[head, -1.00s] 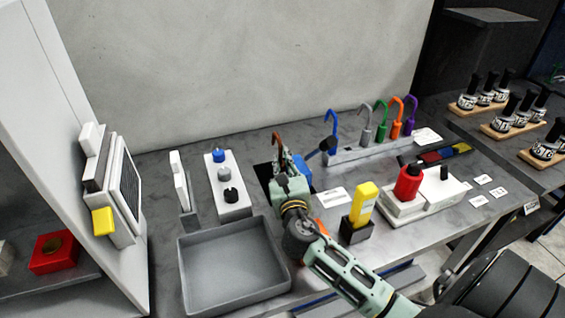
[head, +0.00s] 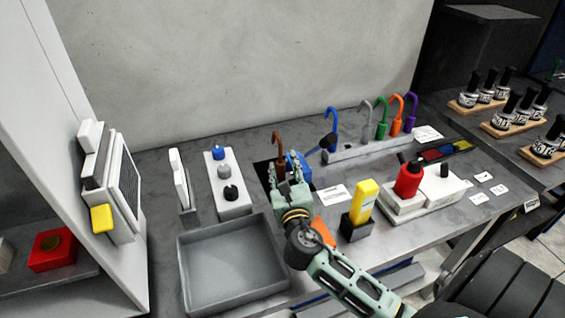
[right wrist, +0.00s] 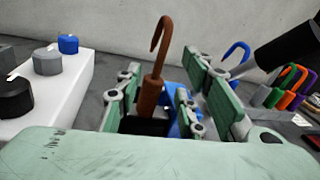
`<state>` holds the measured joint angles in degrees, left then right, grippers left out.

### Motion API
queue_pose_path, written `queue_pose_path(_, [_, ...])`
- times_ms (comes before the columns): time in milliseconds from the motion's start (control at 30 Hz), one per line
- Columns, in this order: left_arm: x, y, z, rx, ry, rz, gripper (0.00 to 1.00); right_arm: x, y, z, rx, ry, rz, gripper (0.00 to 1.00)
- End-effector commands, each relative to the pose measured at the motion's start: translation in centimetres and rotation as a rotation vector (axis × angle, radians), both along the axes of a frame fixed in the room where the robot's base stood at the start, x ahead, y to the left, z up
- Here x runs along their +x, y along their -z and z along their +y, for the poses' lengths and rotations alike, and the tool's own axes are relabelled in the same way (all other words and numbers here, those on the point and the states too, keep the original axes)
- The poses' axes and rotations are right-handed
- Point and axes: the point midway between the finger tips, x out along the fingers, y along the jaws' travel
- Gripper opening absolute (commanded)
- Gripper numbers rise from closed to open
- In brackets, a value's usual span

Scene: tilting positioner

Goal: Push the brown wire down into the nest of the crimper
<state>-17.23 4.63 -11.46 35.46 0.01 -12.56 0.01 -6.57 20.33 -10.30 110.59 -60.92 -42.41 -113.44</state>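The brown wire (head: 280,150), with a hooked top and thicker lower body, stands upright at the crimper. In the right wrist view the brown wire (right wrist: 151,92) rises between my fingers. The blue crimper (head: 299,166) is mostly hidden behind my gripper; its dark lever (head: 327,142) sticks out to the right. In the right wrist view blue parts (right wrist: 182,118) show behind the fingers, and the nest itself is mostly hidden. My right gripper (head: 285,172) is open around the wire, with visible gaps beside it. My left gripper is not in view.
Blue, grey, green, orange and purple wires stand in a rack (head: 350,150) behind right. A grey tray (head: 215,240) lies front left, beside a white block with knobs (head: 232,208). A yellow bottle (head: 363,203) and a red bottle (head: 408,180) stand to the right.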

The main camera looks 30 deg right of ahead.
Motion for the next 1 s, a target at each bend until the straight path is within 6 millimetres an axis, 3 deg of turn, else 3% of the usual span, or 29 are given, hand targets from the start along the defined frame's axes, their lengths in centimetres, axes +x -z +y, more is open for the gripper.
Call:
queue_pose_path(200, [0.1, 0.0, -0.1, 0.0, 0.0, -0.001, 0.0, -4.5, 0.2, 2.1, 0.001, -0.001, 0.003, 0.36])
queue_pose_path(400, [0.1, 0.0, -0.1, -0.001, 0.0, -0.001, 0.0, -7.2, 0.1, 3.4, 0.001, -0.001, 0.002, 0.36])
queue_pose_path(600, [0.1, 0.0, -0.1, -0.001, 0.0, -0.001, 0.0, -8.1, 0.0, 3.8, 0.0, 0.0, 0.0, 0.36])
queue_pose_path(1000, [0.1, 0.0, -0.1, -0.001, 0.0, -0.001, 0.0, -8.1, 0.0, 3.8, 0.0, 0.0, -0.001, 0.36])
